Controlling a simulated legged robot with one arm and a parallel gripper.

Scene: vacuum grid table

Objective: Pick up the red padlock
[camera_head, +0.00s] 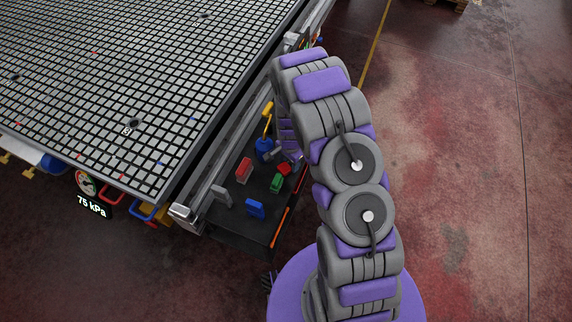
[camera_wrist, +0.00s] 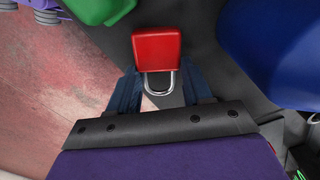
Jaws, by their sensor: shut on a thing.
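The red padlock (camera_wrist: 156,49) shows in the wrist view with its metal shackle pointing toward my gripper (camera_wrist: 160,88). My gripper's dark fingers lie on either side of the shackle, and the gripper is shut on the padlock. In the head view the red padlock (camera_head: 284,169) is a small red shape at the end of my arm, over the dark tray (camera_head: 242,231) beside the table. My arm hides much of the gripper there. I cannot tell whether the padlock still touches the tray.
A green padlock (camera_head: 276,184), a blue one (camera_head: 255,208) and another red object (camera_head: 243,170) stand close by on the tray. A blue bottle (camera_head: 264,149) with a yellow top stands behind. The vacuum grid table (camera_head: 120,80) borders the tray on the left.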

